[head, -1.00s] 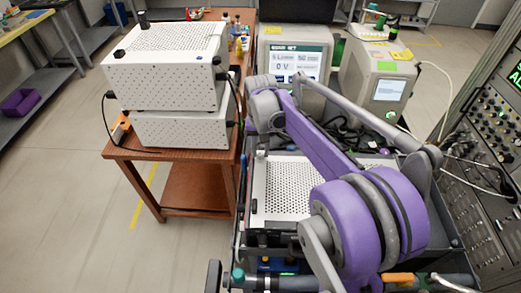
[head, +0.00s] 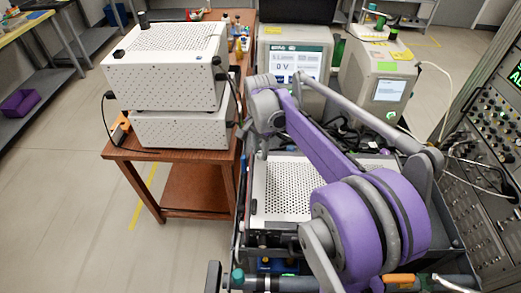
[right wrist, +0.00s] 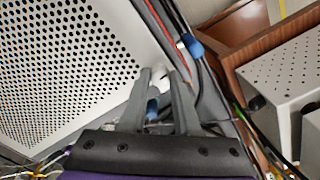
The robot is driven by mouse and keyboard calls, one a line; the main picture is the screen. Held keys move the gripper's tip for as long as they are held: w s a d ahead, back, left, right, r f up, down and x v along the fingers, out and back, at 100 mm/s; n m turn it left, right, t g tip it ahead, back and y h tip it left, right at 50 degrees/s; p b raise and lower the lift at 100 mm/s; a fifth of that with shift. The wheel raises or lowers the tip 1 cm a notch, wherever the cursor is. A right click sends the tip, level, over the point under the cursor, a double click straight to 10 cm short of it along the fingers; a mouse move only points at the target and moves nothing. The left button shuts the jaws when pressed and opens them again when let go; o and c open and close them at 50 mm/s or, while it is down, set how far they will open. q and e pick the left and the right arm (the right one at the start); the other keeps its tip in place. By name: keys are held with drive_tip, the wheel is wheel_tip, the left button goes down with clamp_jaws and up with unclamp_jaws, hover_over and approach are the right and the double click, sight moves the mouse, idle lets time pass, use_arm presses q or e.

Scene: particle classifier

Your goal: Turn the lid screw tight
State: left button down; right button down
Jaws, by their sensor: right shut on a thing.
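The lid is a white perforated panel (head: 285,190) on the device in the dark cart. It fills the upper left of the right wrist view (right wrist: 60,70). My right gripper (right wrist: 162,78) is at the lid's edge, its two grey fingers closed around a small pale, blurred part, which I take to be the lid screw (right wrist: 159,76). The fingers cover most of it, so its seating and angle cannot be told. In the head view my purple right arm reaches over the lid and hides its right part. My left gripper is not in view.
Two stacked white perforated boxes (head: 168,65) stand on a brown wooden table (head: 180,165) to the left. Display instruments (head: 293,60) stand behind the lid. Cables run beside the gripper in the wrist view. A rack with knobs (head: 480,170) stands at right. Floor at left is clear.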

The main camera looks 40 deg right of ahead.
drive_tip(key=shift+m, duration=0.3)
drive_tip(key=c, duration=0.6)
unclamp_jaws()
wheel_tip(320, 180, up, 11)
drive_tip(key=shift+f+p, duration=0.1)
drive_tip(key=shift+p, duration=0.2)
idle(0.4)
